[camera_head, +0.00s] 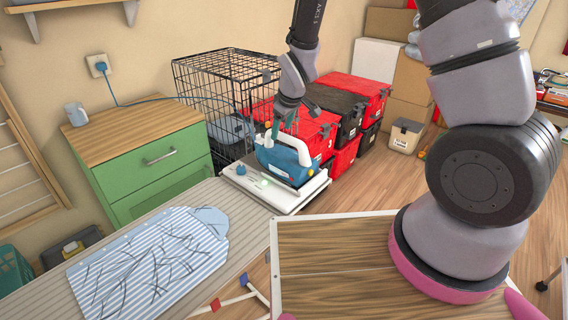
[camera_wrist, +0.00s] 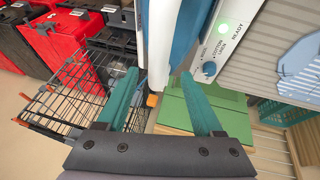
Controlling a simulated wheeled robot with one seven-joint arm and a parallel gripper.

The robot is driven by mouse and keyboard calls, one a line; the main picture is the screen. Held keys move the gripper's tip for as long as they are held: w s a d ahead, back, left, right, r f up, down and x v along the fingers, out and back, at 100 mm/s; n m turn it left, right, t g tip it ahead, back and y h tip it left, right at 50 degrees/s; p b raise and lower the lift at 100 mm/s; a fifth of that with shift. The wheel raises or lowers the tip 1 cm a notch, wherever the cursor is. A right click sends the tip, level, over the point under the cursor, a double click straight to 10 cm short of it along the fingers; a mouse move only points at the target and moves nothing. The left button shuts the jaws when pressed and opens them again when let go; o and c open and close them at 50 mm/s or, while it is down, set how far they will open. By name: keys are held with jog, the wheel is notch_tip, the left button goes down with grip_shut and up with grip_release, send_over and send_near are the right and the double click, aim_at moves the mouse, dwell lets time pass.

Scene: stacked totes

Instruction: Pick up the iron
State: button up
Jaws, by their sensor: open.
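The blue and white iron (camera_head: 287,163) rests on its white station (camera_head: 290,201) at the end of the ironing board in the head view. My gripper (camera_head: 277,126) is just above the iron, pointing down. In the wrist view my gripper (camera_wrist: 160,76) has its two teal fingers wide apart with nothing held. The iron (camera_wrist: 165,38) shows as a white and blue part at the upper middle, beyond and between the fingertips. I cannot tell whether a finger touches it. The station (camera_wrist: 212,45) shows beside it with a lit green button.
A striped shirt (camera_head: 150,258) lies on the ironing board (camera_head: 215,196). A green cabinet (camera_head: 155,165) with a mug (camera_head: 76,114) stands left. A black wire cage (camera_head: 205,85) and red and black toolboxes (camera_head: 350,90) stand behind the iron. A wooden tabletop (camera_head: 335,262) is in front.

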aim_at(282, 136)
jog(key=x, duration=0.4)
jog(key=shift+d+f, duration=0.35)
jog(key=shift+f, duration=0.05)
grip_shut()
jog(key=shift+w+r, duration=0.1)
dwell(0.9)
